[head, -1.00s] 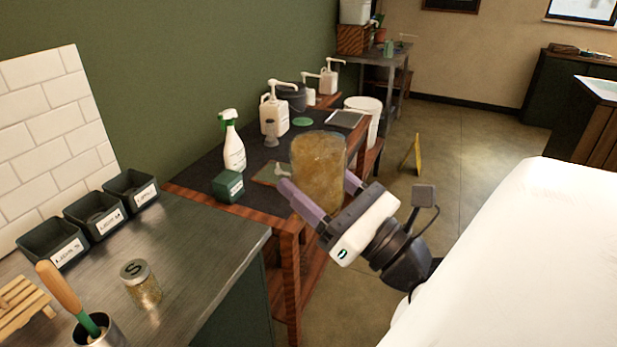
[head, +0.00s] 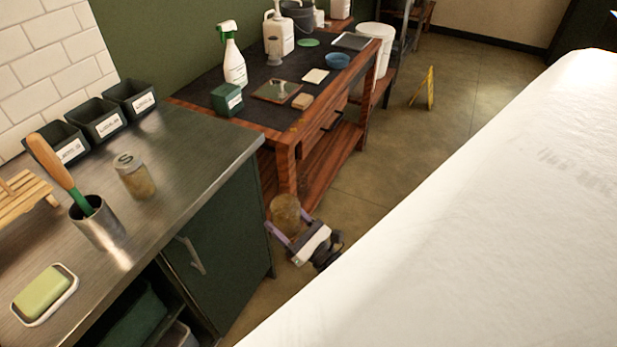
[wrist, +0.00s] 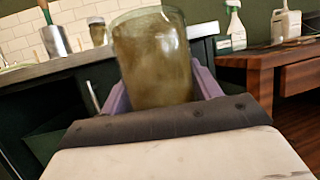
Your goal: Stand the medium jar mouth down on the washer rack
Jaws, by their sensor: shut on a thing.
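My gripper (head: 289,224) is shut on a large, cloudy glass jar (head: 285,208) with brownish-yellow residue, likely the medium jar. It is held low in the gap by the steel counter's cabinet and the wooden table. In the wrist view the jar (wrist: 152,58) stands nearly upright between the lilac fingers; which end is its mouth I cannot tell. A smaller jar (head: 135,178) with an S on its lid stands on the counter. A slatted wooden rack (head: 18,203) is at the left edge; I cannot tell whether it is the washer rack.
The steel counter (head: 190,160) carries dark labelled bins (head: 97,118), a metal cup (head: 97,224) with a wooden-handled tool, and a soap dish (head: 45,294). The dark-topped table (head: 270,110) holds a spray bottle (head: 232,58) and other items. A yellow floor sign (head: 428,88) stands beyond.

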